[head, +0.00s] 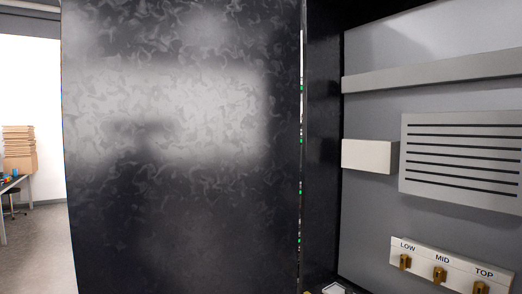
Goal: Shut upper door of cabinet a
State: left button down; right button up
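A large dark, mottled, glossy panel (180,200) fills the left and middle of the head view. It looks like a cabinet door, but no label shows which cabinet it belongs to. A narrow gap (301,160) with small green and red spots runs along its right edge, beside a dark upright (322,150). I cannot tell from this how far the door stands open. No handle shows on the panel. Neither of my grippers is in view.
Right of the upright is a grey wall with a slotted vent plate (460,155), a pale box (368,156) and a switch strip (450,265) marked LOW, MID and TOP. At far left, stacked brown boxes (19,148) stand beyond open floor (42,240). A small whitish object (334,289) shows at the bottom edge.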

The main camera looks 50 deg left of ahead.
aim_at(181, 119)
jog(key=j, duration=0.35)
jog(key=k+j+z, duration=0.1)
jog(key=j, duration=0.25)
jog(key=k+j+z, duration=0.15)
jog(key=j, duration=0.35)
jog(key=k+j+z, duration=0.1)
jog(key=k+j, duration=0.2)
jog(key=j, duration=0.2)
jog(key=k+j+z, duration=0.15)
jog(key=j, duration=0.35)
jog(key=k+j+z, duration=0.15)
jog(key=k+j, duration=0.2)
jog(key=k+j+z, duration=0.1)
jog(key=j, duration=0.3)
jog(key=k+j+z, duration=0.1)
jog(key=j, duration=0.25)
jog(key=k+j, duration=0.1)
jog(key=j, duration=0.3)
jog(key=j+z, duration=0.2)
jog(key=j, duration=0.85)
jog(key=j+z, duration=0.25)
jog(key=z, duration=0.15)
jog(key=j+z, duration=0.35)
jog(key=k+j+z, duration=0.1)
jog(key=z, duration=0.3)
jog(key=k+j+z, duration=0.4)
jog(key=k+j, duration=0.25)
jog(key=j, duration=0.15)
